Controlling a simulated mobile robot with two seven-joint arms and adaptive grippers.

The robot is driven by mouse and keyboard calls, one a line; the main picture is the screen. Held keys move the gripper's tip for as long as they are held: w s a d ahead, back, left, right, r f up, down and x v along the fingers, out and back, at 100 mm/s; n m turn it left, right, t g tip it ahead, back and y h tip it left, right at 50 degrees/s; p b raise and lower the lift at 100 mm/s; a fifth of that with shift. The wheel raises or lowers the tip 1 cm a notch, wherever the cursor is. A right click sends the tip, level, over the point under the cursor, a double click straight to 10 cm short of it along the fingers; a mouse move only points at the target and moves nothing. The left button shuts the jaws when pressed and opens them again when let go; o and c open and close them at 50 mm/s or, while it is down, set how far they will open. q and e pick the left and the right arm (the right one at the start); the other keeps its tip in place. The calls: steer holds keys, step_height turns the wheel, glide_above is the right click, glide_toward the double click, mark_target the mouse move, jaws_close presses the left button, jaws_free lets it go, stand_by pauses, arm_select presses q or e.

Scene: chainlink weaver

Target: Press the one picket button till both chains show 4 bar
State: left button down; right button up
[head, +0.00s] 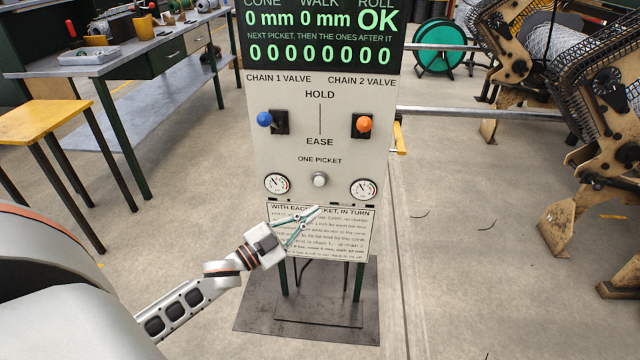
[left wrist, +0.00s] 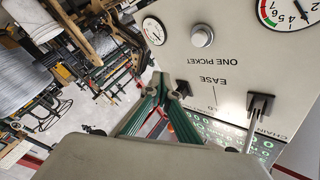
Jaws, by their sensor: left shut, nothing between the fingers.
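The control panel (head: 300,155) stands upright ahead. The one picket button (head: 319,179), a round silver knob, sits low in its middle; it also shows in the left wrist view (left wrist: 201,35). A gauge (head: 277,184) is left of it and another gauge (head: 364,188) right of it; their needles are too small to read surely. The chain 1 valve lever has a blue knob (head: 264,119), the chain 2 lever an orange knob (head: 364,124). My left gripper (head: 317,210) is shut and empty, its tips just below the button in the picture. My right gripper is out of view.
The green display (head: 320,35) reads 0 mm, 0 mm, OK, with a row of zeros below. An instruction plate (head: 340,240) is under the button. A yellow table (head: 40,122) and grey workbench (head: 110,70) stand left; loom machinery (head: 590,130) stands right.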

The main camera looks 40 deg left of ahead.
mark_target(319, 181)
arm_select(q)
steer(key=w+a+b, duration=0.2)
steer(key=w+a, duration=0.2)
steer(key=w, duration=0.3)
steer(key=shift+w+a+b, duration=0.25)
steer(key=shift+b, duration=0.1)
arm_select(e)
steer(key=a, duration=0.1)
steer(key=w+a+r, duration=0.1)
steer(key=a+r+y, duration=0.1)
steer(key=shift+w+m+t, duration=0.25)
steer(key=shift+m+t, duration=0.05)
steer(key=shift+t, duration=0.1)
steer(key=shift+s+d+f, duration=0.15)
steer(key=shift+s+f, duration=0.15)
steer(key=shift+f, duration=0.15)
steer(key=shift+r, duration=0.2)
arm_select(q)
steer(key=shift+a, duration=0.1)
steer(key=shift+w+a, duration=0.15)
steer(key=shift+w, duration=0.2)
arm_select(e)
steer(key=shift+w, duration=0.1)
